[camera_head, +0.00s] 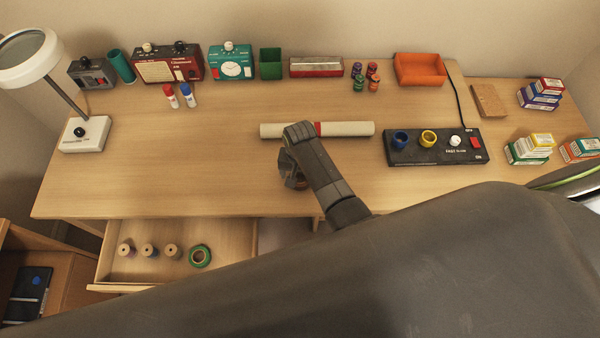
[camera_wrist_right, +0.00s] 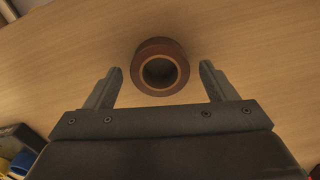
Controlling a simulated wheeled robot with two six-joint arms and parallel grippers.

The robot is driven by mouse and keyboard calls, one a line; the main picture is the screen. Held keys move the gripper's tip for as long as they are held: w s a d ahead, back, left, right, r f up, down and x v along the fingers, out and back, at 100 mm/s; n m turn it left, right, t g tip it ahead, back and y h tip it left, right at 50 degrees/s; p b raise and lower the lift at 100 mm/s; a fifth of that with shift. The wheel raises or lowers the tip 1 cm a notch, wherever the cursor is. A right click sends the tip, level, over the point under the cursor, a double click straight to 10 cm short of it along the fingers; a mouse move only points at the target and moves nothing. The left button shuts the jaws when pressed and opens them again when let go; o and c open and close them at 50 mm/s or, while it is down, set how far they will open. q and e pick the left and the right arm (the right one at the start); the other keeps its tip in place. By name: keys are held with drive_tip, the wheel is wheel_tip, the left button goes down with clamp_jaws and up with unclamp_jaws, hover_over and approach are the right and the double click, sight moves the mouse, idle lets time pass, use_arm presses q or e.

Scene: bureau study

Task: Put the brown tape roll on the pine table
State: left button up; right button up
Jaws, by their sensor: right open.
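The brown tape roll (camera_wrist_right: 161,67) shows in the right wrist view, lying flat on a pale wood surface (camera_wrist_right: 235,45) with its hole facing the camera. My right gripper (camera_wrist_right: 161,82) is open, with one finger on each side of the roll and a gap at both sides. Which wooden top is the pine table, I cannot tell. My left gripper is not in view.
A rolled paper (camera_head: 350,129) lies just behind the gripper. A black panel with cups (camera_head: 435,148) is to the right. An open drawer (camera_head: 150,262) at the front left holds spools and green tape (camera_head: 200,256). The desk's left middle is clear.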

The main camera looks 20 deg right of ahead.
wheel_tip(320, 180, up, 11)
drive_tip(key=p, duration=0.7)
drive_tip(key=shift+r, duration=0.2)
